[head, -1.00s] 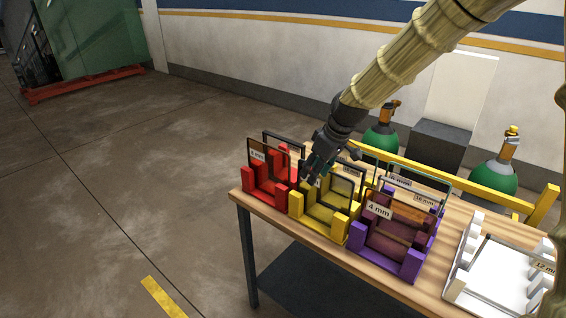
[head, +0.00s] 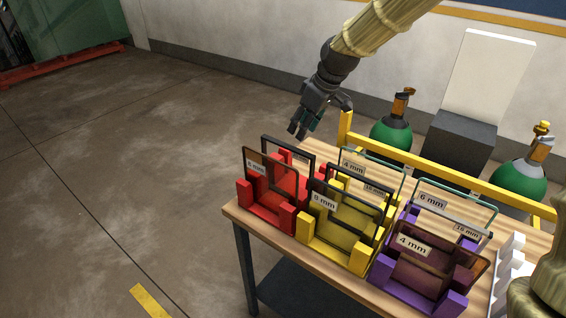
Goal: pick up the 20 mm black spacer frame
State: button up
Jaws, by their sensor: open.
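No label reading 20 mm can be made out. A black frame (head: 309,158) stands upright at the back of the red rack (head: 245,198), behind a brown glass pane (head: 272,178); no label shows on it. Another dark frame stands in the yellow rack (head: 304,231), with a small label (head: 374,189) that seems to read 16 mm. A label (head: 467,231) in the purple rack (head: 395,285) also seems to read 16 mm. My gripper (head: 301,131) is open and empty, pointing down, near the top of the black frame in the red rack in the picture and apparently beyond it.
The racks stand close together on a wooden table (head: 235,212). Panes labelled 8 mm (head: 324,202), 4 mm (head: 412,244) and 6 mm (head: 433,199) stand in them. A yellow rail (head: 440,172) and green gas cylinders (head: 391,132) are behind. White rack parts (head: 508,265) are at right.

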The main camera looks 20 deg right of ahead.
aim_at(293, 148)
jog(key=shift+a+f+p, duration=0.25)
jog(key=shift+f+p, duration=0.2)
jog(key=shift+f, duration=0.4)
jog(key=shift+s+f, duration=0.15)
jog(key=shift+s, duration=0.55)
jog(key=shift+w+a+f, duration=0.1)
jog(key=shift+f, duration=0.25)
jog(key=w+f, duration=0.1)
jog(key=w+f+p, duration=0.1)
jog(key=shift+w+a+f, duration=0.1)
jog(key=shift+w+a, duration=0.15)
jog(key=shift+w, duration=0.05)
jog(key=shift+s+a+f+p, duration=0.1)
jog(key=shift+s+f+p, duration=0.1)
jog(key=shift+s+p, duration=0.25)
jog(key=shift+a+f+p, duration=0.2)
jog(key=shift+f+p, duration=0.1)
jog(key=shift+f, duration=0.05)
jog(key=x, duration=0.3)
jog(key=shift+w+p, duration=0.3)
jog(key=shift+p, duration=0.05)
jog(key=shift+s, duration=0.25)
jog(key=shift+w, duration=0.1)
jog(key=shift+w+f, duration=0.1)
jog(key=shift+f, duration=0.05)
